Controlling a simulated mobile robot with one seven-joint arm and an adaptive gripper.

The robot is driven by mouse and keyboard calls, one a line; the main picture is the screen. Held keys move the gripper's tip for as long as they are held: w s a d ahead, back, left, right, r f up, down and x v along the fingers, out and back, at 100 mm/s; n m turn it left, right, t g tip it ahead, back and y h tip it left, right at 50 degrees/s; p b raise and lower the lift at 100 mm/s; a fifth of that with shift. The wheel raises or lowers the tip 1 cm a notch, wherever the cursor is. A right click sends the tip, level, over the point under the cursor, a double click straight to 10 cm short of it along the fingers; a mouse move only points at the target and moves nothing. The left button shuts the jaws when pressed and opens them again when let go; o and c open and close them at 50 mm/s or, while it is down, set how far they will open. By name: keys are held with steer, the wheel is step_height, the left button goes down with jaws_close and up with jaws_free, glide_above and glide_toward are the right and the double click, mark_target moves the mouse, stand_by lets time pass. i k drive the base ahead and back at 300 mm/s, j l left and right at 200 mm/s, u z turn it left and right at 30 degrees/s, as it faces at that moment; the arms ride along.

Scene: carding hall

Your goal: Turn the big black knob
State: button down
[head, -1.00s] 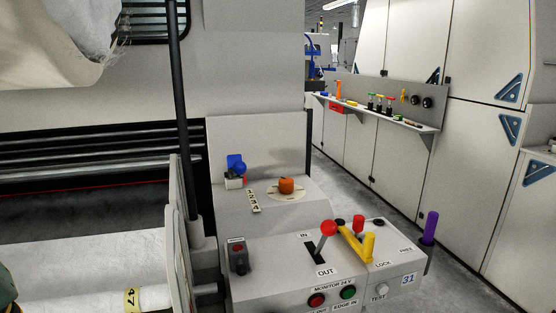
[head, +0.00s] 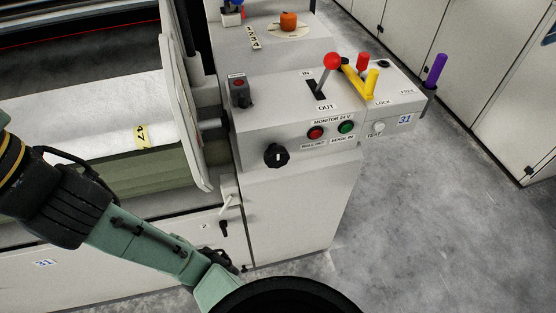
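The big black knob (head: 277,155) sits on the front face of the grey control box, at its left side, below the red and green buttons. It is round with a lobed rim and a short white mark that looks about upright. My arm crosses the lower left of the head view, below and left of the knob. I cannot make out my gripper's fingers in the view, and nothing of mine touches the knob.
The control box (head: 290,215) carries a red-topped lever (head: 332,61), a yellow handle (head: 365,80), a red button (head: 316,133) and a green button (head: 346,127). A machine side plate (head: 186,115) stands left of the knob. Grey floor (head: 430,220) is open to the right.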

mark_target(276, 155)
steer(key=k+l, duration=0.15)
steer(key=l, duration=0.25)
steer(key=k+l, duration=0.15)
steer(key=l, duration=0.2)
steer(key=k+l+u, duration=0.1)
steer(key=l, duration=0.3)
steer(key=k, duration=0.05)
